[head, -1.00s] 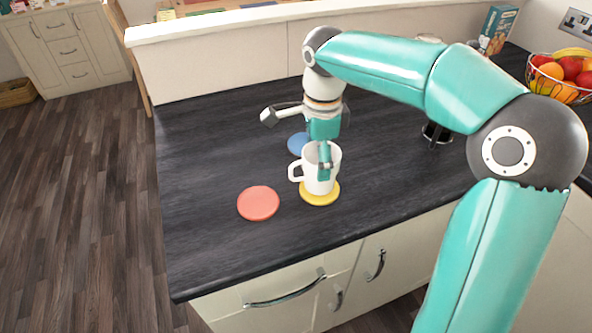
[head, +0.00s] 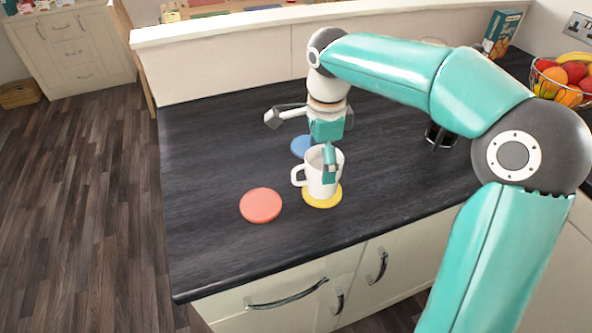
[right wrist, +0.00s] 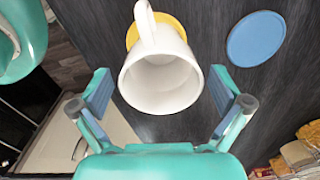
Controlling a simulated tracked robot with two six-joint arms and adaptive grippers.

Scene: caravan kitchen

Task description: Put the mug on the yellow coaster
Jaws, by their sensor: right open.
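The white mug (head: 314,180) stands upright on the yellow coaster (head: 323,205), with its handle to the left in the head view. My right gripper (head: 328,168) is above and around the mug, with one finger showing in front of its right side. In the right wrist view the mug (right wrist: 160,82) is between the spread fingers of my right gripper (right wrist: 162,88), with visible gaps on both sides. The yellow coaster (right wrist: 170,22) is partly hidden behind it there. My left gripper is not in view.
A red coaster (head: 261,205) lies left of the mug and a blue coaster (head: 301,147) behind it; the blue one (right wrist: 256,38) also shows in the wrist view. A wire fruit basket (head: 560,85) stands at the far right. The left of the dark worktop (head: 205,170) is clear.

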